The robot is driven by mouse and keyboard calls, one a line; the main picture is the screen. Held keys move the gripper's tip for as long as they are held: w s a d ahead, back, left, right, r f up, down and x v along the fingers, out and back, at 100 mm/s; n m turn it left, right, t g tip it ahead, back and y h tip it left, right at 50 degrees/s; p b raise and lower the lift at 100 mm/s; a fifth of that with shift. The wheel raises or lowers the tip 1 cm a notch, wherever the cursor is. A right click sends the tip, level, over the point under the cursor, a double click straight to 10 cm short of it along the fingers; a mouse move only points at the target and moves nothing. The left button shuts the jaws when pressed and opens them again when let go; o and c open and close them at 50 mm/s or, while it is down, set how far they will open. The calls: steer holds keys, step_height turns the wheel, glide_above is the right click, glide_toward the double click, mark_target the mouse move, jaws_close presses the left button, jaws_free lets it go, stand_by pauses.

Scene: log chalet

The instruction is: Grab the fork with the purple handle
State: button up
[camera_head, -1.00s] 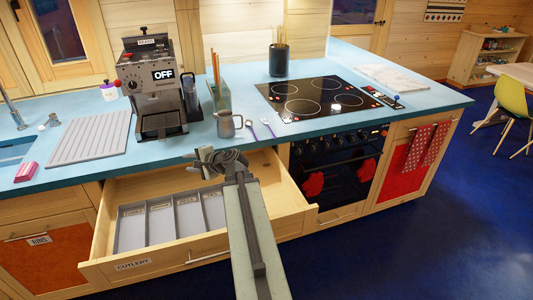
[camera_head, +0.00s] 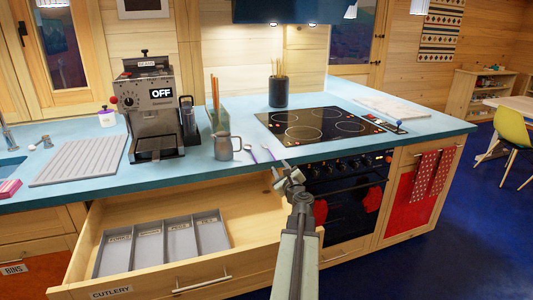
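Two small utensils lie on the blue counter, just right of a grey metal mug (camera_head: 227,146). The left utensil (camera_head: 251,153) and the right utensil (camera_head: 268,151) both show purple on their handles. Their heads are too small to tell which is a fork. My gripper (camera_head: 283,168) is at the counter's front edge, right of and nearer than the utensils, apart from them in the picture. Its fingers are seen from behind and are too small to tell whether they are open. The cutlery drawer (camera_head: 215,284) is pulled out, with a grey labelled divider tray (camera_head: 122,256) inside.
A coffee machine (camera_head: 152,112) reading OFF and a ribbed drying mat (camera_head: 80,160) stand left of the mug. A black cooktop (camera_head: 318,125) is to the right, with a utensil pot (camera_head: 278,92) behind. The open drawer juts out below the counter, left of my arm.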

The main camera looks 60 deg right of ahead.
mark_target(276, 161)
steer(key=x, duration=0.4)
steer(key=shift+w+d+f, duration=0.2)
steer(key=shift+d, duration=0.05)
steer(key=shift+a, duration=0.1)
jaws_close()
step_height(276, 161, up, 4)
steer(key=p, duration=0.4)
steer(key=s+r, duration=0.1)
steer(key=s, duration=1.5)
steer(key=shift+p, duration=0.4)
